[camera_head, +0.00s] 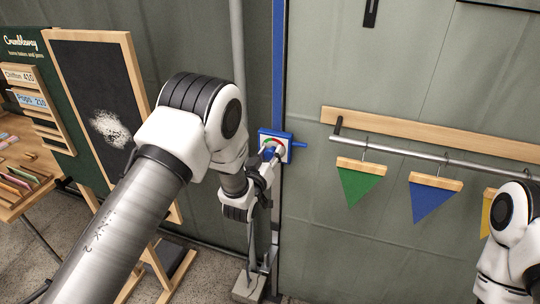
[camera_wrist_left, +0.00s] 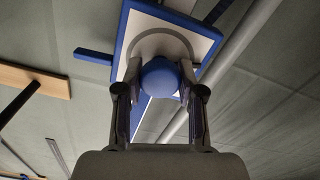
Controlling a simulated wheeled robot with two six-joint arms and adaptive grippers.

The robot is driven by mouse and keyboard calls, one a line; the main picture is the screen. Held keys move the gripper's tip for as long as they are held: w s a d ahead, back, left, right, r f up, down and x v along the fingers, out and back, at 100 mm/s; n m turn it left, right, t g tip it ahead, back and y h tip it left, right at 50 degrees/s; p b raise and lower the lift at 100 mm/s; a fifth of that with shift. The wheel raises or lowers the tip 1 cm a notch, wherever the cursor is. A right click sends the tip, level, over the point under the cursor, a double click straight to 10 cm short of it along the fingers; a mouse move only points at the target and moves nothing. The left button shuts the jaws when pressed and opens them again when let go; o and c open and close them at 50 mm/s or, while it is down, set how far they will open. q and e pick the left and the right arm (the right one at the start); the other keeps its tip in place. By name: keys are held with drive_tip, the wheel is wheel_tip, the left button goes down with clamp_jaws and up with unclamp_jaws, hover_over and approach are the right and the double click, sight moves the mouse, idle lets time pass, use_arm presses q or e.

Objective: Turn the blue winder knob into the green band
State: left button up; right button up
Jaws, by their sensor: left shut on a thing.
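The winder is a blue-edged box with a white face (camera_head: 288,149) on the blue post in the head view. Its dial shows a red part and a small green part at the top, partly covered by my gripper. The blue winder knob (camera_wrist_left: 160,78) is round and sits between my left gripper's fingers in the left wrist view. My left gripper (camera_head: 268,155) is shut on it, fingers on either side (camera_wrist_left: 160,95). In the wrist view only a grey arc shows on the white plate; the green band cannot be made out, nor can the knob's pointing direction.
A metal rail (camera_head: 430,158) with green, blue and yellow pennants hangs at the right. My right arm shows at the right edge, its gripper out of sight. A chalkboard (camera_head: 95,100) stands at the left. A grey pole runs beside the blue post.

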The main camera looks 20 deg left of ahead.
use_arm(q)
drive_tip(key=m+b, duration=0.1)
drive_tip(key=m, duration=0.1)
drive_tip(key=m+b, duration=0.1)
drive_tip(key=b, duration=0.1)
drive_tip(key=shift+f+m, duration=0.2)
drive_tip(key=shift+m, duration=0.2)
drive_tip(key=m+b, duration=0.3)
drive_tip(key=m, duration=0.1)
drive_tip(key=shift+d+m, duration=0.1)
drive_tip(key=shift+m, duration=0.2)
drive_tip(key=m+b, duration=0.2)
drive_tip(key=m, duration=0.1)
drive_tip(key=shift+m+b, duration=0.3)
drive_tip(key=shift+b, duration=0.1)
drive_tip(key=shift+d+r+m+b, duration=0.1)
drive_tip(key=shift+m+b, duration=1)
drive_tip(key=shift+m, duration=0.8)
drive_tip(key=o, duration=1.1)
drive_tip(key=shift+o, duration=0.2)
drive_tip(key=shift+s, duration=0.1)
